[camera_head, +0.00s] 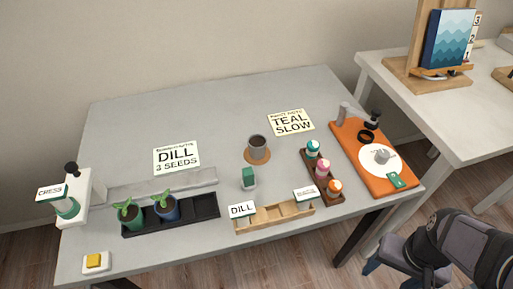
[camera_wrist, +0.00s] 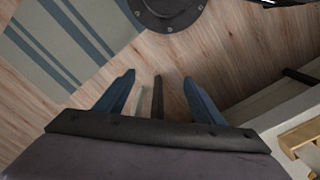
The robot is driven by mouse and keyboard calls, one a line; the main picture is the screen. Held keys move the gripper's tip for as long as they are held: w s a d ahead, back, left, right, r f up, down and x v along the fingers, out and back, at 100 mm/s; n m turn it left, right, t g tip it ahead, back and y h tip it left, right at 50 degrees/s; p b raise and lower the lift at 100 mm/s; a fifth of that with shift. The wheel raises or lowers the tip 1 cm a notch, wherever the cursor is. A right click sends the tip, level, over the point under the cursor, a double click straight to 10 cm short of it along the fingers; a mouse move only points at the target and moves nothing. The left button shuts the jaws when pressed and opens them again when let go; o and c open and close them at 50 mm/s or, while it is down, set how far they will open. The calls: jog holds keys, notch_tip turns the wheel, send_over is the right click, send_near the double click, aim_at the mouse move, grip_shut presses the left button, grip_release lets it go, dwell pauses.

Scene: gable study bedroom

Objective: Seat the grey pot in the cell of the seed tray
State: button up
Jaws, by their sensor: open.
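The grey pot (camera_head: 257,147), with a dark inside, stands upright on a round brown coaster near the middle of the grey table. The black seed tray (camera_head: 128,231) lies at the front left. A green pot (camera_head: 133,218) and a blue pot (camera_head: 167,209), each with a seedling, stand in its left and middle parts; its right end (camera_head: 205,207) is empty. My gripper (camera_wrist: 160,97) has its blue fingers apart with nothing between them, over the wood floor. In the head view it is at the lower right, off the table and far from the pot.
A brown bottle holder (camera_head: 333,187) and orange board (camera_head: 352,150) lie to the right. A white stand (camera_head: 75,199) is at far left. The table's back left is clear.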

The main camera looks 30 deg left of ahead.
jog(key=shift+r, duration=0.1)
jog(key=w+a+r+n+t+p, duration=0.1)
jog(key=w+a+r+n+p, duration=0.35)
jog(key=w+r, duration=0.2)
notch_tip(320, 180, up, 8)
jog(key=f+n+t+y+p, duration=0.1)
jog(key=n+t+y+p, duration=0.15)
jog(key=p, duration=0.25)
send_over(257, 143)
jog(key=s+d, duration=0.2)
jog(key=s, duration=0.2)
jog(key=shift+t+h, duration=0.25)
jog(key=shift+t, duration=0.1)
jog(key=shift+w+a+r+p+x, duration=0.1)
jog(key=shift+w+p+x, duration=0.15)
jog(key=shift+x, duration=0.9)
jog(key=shift+w+a+r+p+x, duration=0.15)
jog(key=shift+p+x, duration=0.15)
jog(key=shift+x, duration=0.9)
jog(key=shift+w+a+r+p+x, duration=0.1)
jog(key=shift+w+p+x, duration=0.15)
jog(key=shift+x, duration=0.9)
jog(key=shift+s+f, duration=0.1)
jog(key=c, duration=1.2)
